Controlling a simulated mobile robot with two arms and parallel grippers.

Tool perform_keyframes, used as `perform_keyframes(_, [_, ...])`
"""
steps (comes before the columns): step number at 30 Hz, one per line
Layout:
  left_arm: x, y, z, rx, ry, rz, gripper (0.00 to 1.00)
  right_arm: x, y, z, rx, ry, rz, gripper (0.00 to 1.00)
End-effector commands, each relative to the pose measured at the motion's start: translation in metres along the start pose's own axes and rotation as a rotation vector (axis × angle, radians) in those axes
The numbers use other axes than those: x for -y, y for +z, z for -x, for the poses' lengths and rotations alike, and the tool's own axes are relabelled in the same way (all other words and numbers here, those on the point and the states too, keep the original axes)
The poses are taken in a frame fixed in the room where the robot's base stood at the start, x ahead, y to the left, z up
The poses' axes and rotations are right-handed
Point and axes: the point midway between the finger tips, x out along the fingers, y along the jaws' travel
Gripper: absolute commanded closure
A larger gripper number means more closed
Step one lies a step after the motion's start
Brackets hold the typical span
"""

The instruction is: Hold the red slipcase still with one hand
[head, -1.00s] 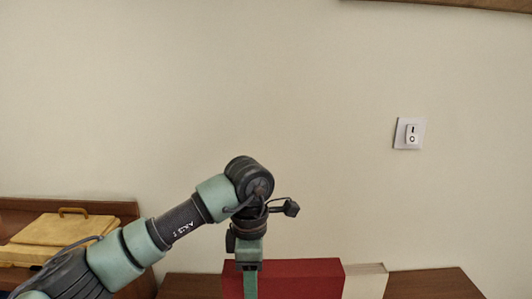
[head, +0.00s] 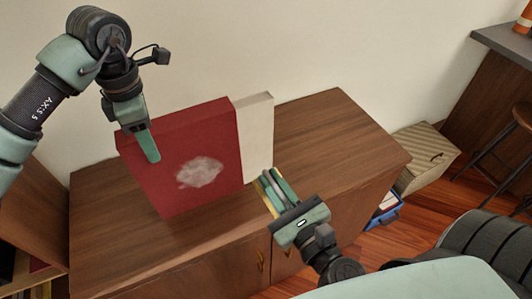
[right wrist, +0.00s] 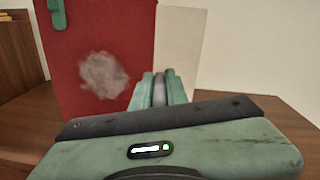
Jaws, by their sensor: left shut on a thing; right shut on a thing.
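The red slipcase (head: 200,140) stands upright on the wooden cabinet, with a pale dusty patch on its front; it also shows in the right wrist view (right wrist: 100,40). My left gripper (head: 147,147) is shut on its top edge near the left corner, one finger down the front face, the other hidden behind. My right gripper (head: 277,188) is low in front of the slipcase's right side, shut on a narrow grey thing (right wrist: 159,90) that I cannot identify. A cream slab (head: 256,130) stands upright against the slipcase's right side.
The cabinet top (head: 340,130) is bare to the right of the cream slab. A beige box (head: 425,155) and a blue container (head: 385,212) are on the right by the floor. A stool (head: 510,155) stands at far right. The wall is close behind.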

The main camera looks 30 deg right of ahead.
Motion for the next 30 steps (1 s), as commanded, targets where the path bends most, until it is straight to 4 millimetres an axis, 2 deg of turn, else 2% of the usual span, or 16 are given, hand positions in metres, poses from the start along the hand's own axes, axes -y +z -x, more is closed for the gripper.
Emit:
perform_keyframes(1, [0.002, 0.0, -0.005, -0.003, -0.01, -0.001, 1.0, -0.007, 0.001, -0.006, 0.012, 0.035, 0.024, 1.0])
perform_keyframes(10, [0.002, 0.0, -0.005, -0.003, -0.012, -0.002, 1.0, -0.07, 0.005, -0.032, 0.136, 0.342, 0.266, 1.0])
perform_keyframes(23, [0.003, 0.0, -0.006, -0.004, -0.013, -0.002, 1.0, -0.103, 0.004, -0.037, 0.242, 0.501, 0.423, 1.0])
perform_keyframes(30, [0.003, 0.0, -0.006, -0.005, -0.013, -0.003, 1.0, -0.125, 0.005, -0.037, 0.361, 0.619, 0.561, 1.0])
